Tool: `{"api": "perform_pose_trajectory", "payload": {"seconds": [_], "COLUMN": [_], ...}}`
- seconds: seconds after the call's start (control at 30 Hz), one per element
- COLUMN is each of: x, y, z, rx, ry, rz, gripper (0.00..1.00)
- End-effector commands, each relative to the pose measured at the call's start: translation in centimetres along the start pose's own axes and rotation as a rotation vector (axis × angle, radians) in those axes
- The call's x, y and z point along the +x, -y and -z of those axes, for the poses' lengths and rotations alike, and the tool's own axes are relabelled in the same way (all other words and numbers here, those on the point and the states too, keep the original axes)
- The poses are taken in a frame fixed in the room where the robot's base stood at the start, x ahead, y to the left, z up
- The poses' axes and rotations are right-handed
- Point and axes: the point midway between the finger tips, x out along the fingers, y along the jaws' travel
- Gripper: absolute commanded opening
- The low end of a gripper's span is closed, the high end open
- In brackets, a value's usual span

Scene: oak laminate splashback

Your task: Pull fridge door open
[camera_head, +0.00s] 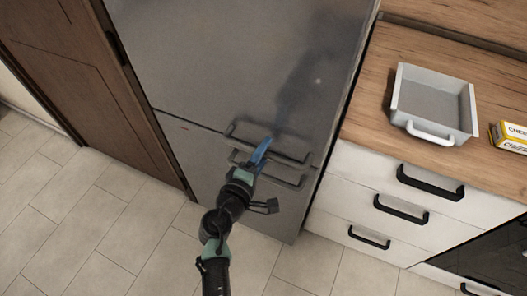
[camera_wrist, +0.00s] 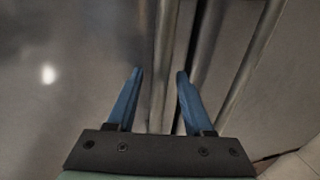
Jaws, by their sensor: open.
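The grey metal fridge (camera_head: 230,60) stands in the middle of the head view, with an upper and a lower door that both look shut. The upper door's bar handle (camera_head: 290,157) sits just above the seam, and the lower door's handle (camera_head: 280,181) just below it. My gripper (camera_head: 265,145) is at the handles, its blue fingers open. In the wrist view, the upper handle bar (camera_wrist: 165,40) runs between the two fingers of my gripper (camera_wrist: 158,74). Contact cannot be told. The lower handle (camera_wrist: 250,70) lies right of the fingers.
A brown wooden door or panel (camera_head: 70,80) stands left of the fridge. At right is a wood counter (camera_head: 360,115) over white drawers (camera_head: 345,190) with black handles. A grey tray (camera_head: 433,95) and a yellow box (camera_head: 511,135) stand on it. The tiled floor (camera_head: 70,230) is clear.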

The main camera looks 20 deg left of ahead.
Motion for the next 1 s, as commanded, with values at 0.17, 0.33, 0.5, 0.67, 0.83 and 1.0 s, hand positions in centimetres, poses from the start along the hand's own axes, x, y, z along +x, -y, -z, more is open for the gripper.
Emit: {"api": "perform_pose_trajectory", "payload": {"seconds": [0.17,0.33,0.5,0.67,0.83,1.0], "x": [0.11,0.09,0.07,0.06,0.06,0.06], "y": [-0.02,-0.02,-0.02,-0.02,-0.01,-0.01], "z": [-0.02,-0.02,-0.01,0.00,0.00,0.01], "rx": [0.000,0.000,0.000,0.000,0.000,0.000], "ry": [0.000,0.000,0.000,0.000,0.000,0.000], "rz": [0.000,0.000,0.000,0.000,0.000,0.000], "gripper": [0.52,0.38,0.07,0.00,0.00,0.00]}}
